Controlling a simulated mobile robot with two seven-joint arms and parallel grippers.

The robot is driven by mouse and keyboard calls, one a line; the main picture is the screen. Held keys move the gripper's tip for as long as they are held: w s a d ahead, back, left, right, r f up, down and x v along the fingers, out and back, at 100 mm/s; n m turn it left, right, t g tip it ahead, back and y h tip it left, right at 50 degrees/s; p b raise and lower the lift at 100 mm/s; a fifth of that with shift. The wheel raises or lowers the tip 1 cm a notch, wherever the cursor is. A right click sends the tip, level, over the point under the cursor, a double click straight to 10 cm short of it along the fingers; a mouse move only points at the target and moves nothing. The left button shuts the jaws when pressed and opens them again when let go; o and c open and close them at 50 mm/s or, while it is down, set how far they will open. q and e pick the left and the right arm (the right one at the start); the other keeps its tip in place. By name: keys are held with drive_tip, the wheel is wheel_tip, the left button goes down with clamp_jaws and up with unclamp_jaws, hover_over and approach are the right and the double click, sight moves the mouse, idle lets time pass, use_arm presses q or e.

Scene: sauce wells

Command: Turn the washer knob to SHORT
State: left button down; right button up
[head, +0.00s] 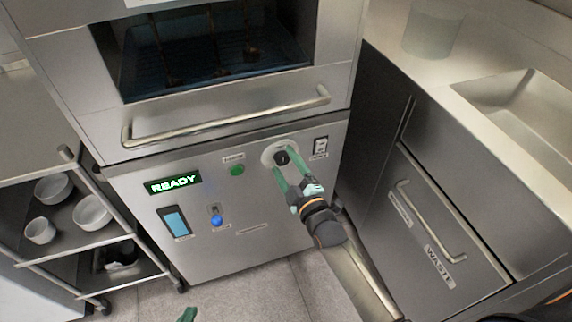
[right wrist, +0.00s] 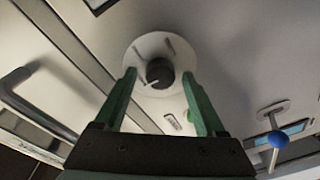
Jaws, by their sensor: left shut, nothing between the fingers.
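The washer knob (head: 282,157) is a dark round knob on a pale round dial plate (head: 268,155), on the front panel of the steel washer. It also shows in the right wrist view (right wrist: 159,73), with a light pointer line; the dial's setting labels cannot be read. My right gripper (head: 286,167) is at the dial with its green fingers (right wrist: 163,92) apart, one on each side of the knob. Whether they touch it cannot be told. My left gripper (head: 188,314) shows only as a green tip at the bottom edge of the head view, shut and empty.
The panel has a green READY display (head: 173,184), a green button (head: 237,170), a blue-knobbed lever (head: 217,221) and a switch (head: 320,146). A long bar handle (head: 225,120) runs above. A rack with bowls (head: 92,211) stands left, a WASTE cabinet (head: 440,225) right.

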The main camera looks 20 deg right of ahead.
clamp_jaws()
idle(0.3)
drive_tip(key=shift+m, duration=0.4)
drive_tip(key=shift+m+p, duration=0.4)
drive_tip(key=shift+m, duration=0.3)
drive_tip(key=m, duration=0.3)
drive_tip(key=shift+m+t+p, duration=0.3)
drive_tip(key=shift+p, duration=0.05)
drive_tip(key=m, duration=0.3)
drive_tip(key=shift+f+m, duration=0.1)
drive_tip(key=shift+m, duration=0.3)
drive_tip(key=shift+m+t+h+p, duration=0.3)
drive_tip(key=shift+m+h+p, duration=0.1)
drive_tip(key=shift+m, duration=2)
